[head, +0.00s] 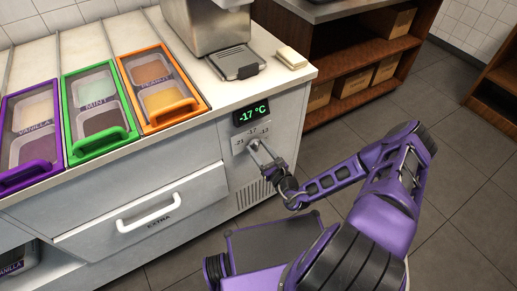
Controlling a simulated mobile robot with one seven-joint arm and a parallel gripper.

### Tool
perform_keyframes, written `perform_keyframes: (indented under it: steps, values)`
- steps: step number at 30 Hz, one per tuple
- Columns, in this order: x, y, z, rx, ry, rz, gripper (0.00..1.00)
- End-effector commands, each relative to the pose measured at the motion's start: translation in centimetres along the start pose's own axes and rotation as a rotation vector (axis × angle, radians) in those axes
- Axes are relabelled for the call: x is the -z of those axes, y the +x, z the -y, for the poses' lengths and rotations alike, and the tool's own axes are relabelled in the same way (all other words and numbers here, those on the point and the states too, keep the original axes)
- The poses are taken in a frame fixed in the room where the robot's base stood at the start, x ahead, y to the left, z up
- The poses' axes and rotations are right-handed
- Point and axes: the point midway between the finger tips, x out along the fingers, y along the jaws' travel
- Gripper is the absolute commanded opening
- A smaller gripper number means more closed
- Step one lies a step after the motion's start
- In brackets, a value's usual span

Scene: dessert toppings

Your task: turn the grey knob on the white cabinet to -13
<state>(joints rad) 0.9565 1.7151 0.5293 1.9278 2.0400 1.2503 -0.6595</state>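The white cabinet (205,180) stands in the middle left of the head view. Its black display (251,113) reads -17 °C in green. Below it a small light plate carries the marks -21, -17 and -13, with -17 at the top and -13 at the right. The grey knob (254,144) sits under the -17 mark and is mostly hidden by my fingers. My gripper (260,151) reaches in from the lower right with its fingertips at the knob. Whether the fingers are closed on it or only beside it is too small to tell.
Purple, green and orange framed topping lids (160,88) lie on the counter at left. A metal machine (212,22) and a pale block (291,57) stand on the counter. A drawer with a white handle (150,213) is left of the knob. Open floor (463,165) lies right.

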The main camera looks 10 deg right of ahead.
Motion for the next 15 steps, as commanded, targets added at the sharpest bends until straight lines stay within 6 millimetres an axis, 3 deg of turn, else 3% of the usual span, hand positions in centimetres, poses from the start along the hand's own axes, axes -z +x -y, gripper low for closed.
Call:
perform_keyframes:
  steps: [1,8,15]
  values:
    - [0.0,-0.02,-0.01,0.0,0.0,0.0,0.39]
    - [0.01,-0.03,-0.01,0.0,0.0,0.0,0.0]
    - [-0.02,-0.04,0.01,0.0,0.023,-0.001,0.0]
